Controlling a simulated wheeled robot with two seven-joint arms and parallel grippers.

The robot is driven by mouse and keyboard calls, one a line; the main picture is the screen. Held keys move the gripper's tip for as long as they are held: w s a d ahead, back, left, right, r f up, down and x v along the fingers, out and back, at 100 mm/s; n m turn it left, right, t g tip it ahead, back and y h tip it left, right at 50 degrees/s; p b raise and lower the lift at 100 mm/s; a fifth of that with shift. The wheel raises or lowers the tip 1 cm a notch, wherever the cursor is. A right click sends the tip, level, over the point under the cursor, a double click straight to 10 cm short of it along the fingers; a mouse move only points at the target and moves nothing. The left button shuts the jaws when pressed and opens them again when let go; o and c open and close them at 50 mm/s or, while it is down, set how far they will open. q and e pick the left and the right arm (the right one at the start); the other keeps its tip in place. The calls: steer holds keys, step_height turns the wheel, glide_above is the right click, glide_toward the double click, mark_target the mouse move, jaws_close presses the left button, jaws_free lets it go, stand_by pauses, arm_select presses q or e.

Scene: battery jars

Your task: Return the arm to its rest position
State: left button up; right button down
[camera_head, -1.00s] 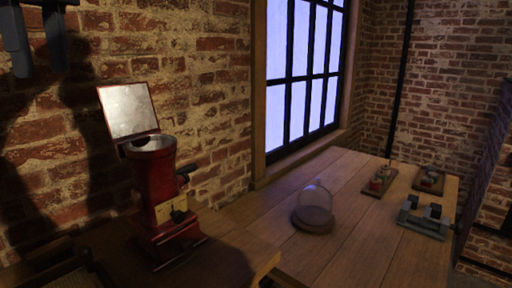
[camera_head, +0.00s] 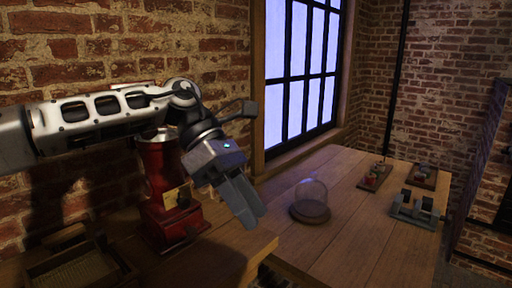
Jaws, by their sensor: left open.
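My left arm (camera_head: 95,120) comes in from the left edge and reaches across the front of the red machine. My left gripper (camera_head: 252,218) points down and to the right, above the right end of the near wooden table, open with nothing seen between its fingers. The fingers look close together from this angle. My right gripper is not in view. The red machine (camera_head: 160,205) stands upright on the near table; its top is hidden behind my arm.
A glass dome (camera_head: 311,196) on a round wooden base stands on the far table (camera_head: 340,235). A grey metal fixture (camera_head: 417,208) and two small trays with little parts (camera_head: 375,177) (camera_head: 423,176) lie at its far right. A wooden tray (camera_head: 78,270) sits at the lower left.

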arm_select(q)
steer(key=s+d+f+n+g+h, duration=0.1)
steer(key=s+d+f+n+h, duration=0.15)
steer(key=d+n+h, duration=0.35)
steer(key=s+d+f+n+h, duration=0.2)
steer(key=s+d+n+h, duration=0.15)
steer(key=d+h, duration=0.3)
steer(key=w+a+f+n+t+y, duration=0.25)
steer(key=a+f+n+t, duration=0.35)
steer(key=n, duration=0.6)
steer(key=w+a+f+n+t+y, duration=0.1)
steer(key=a+f+n+t+y, duration=0.25)
steer(key=f+n+t, duration=0.65)
steer(key=w+a+f+n+t+y, duration=0.1)
steer(key=a+f+n+t+y, duration=0.4)
steer(key=n, duration=0.9)
steer(key=s+a+f+n+g+y, duration=0.5)
steer(key=s+a+f+n+y, duration=0.1)
steer(key=s+a+f, duration=0.6)
step_height(320, 180, down, 4)
steer(key=shift+s+a+f+n, duration=0.1)
steer(key=shift+s+a+n, duration=0.15)
steer(key=shift+s+n, duration=0.75)
steer(key=shift+s, duration=0.1)
steer(key=shift+c, duration=0.3)
